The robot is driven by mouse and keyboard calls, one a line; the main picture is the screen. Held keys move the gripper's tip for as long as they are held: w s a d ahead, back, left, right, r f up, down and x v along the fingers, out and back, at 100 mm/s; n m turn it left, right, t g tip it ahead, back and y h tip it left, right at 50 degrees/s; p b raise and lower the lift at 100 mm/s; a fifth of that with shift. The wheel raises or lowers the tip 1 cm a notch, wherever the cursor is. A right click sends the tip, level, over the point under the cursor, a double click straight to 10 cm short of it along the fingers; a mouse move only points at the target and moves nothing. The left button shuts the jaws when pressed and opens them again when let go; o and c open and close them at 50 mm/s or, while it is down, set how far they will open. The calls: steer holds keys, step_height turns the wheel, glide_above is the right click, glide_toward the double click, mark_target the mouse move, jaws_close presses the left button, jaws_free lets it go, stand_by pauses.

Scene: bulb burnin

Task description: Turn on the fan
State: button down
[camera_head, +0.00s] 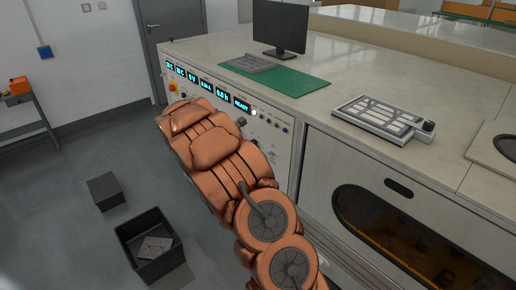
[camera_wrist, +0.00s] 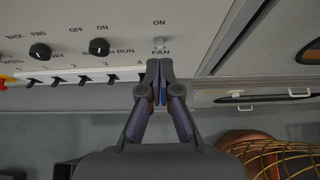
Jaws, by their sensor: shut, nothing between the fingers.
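The control panel (camera_wrist: 120,20) fills the top left of the wrist view. On its right end is a small light-grey fan switch (camera_wrist: 160,43), with "ON" printed above it and "FAN" below. I cannot tell which way its lever points. My gripper (camera_wrist: 160,68) is shut and empty, its fingertips just below the "FAN" label in the picture. Whether they touch the panel is unclear. In the head view my copper-coloured arm covers part of the panel front (camera_head: 275,133), and my gripper and the fan switch are not discernible there.
Several black toggles (camera_wrist: 57,82) and two black knobs (camera_wrist: 99,46) lie left of the fan switch. A lit display reads "READY" (camera_head: 242,104). A windowed oven-like door (camera_head: 400,190) is to the right. Dark bins (camera_head: 150,245) stand on the floor.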

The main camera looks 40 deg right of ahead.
steer(key=shift+v, duration=0.85)
steer(key=shift+d+r, duration=0.1)
steer(key=shift+r, duration=0.05)
steer(key=s+a+r+m+g+y, duration=0.1)
steer(key=s+a+r+m+y, duration=0.1)
steer(key=s+a+r+m, duration=0.5)
steer(key=s+a+r+m+y, duration=0.1)
steer(key=s+a+m+y, duration=0.8)
steer(key=s+a, duration=2)
steer(key=shift+s+a+r+m+y, duration=0.25)
steer(key=shift+s+m+y, duration=0.15)
steer(key=shift+s+m, duration=0.55)
steer(key=shift+s, duration=0.1)
